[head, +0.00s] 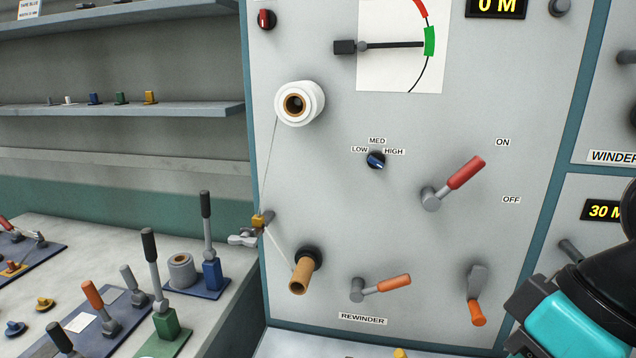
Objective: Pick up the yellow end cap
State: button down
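Several small yellow pieces show, and I cannot tell for certain which is the end cap. A yellow stepped cap (151,97) stands at the right end of a row of small coloured caps on the shelf at the left. A yellow knobbed piece (44,304) lies on the workbench at the lower left. The top of another yellow thing (400,353) shows at the bottom edge, mostly cut off. Part of my arm, black and teal, shows at the lower right, far from the shelf and the workbench. My gripper's fingers are not in view.
The grey machine panel (330,200) fills the middle, with levers, a white tape roll (313,104) and a brown core (302,275) sticking out. The workbench (100,235) holds lever stands and a blue cap (15,328). The shelf (200,108) is bare right of the caps.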

aim_at(44, 303)
jog(key=u, duration=1.85)
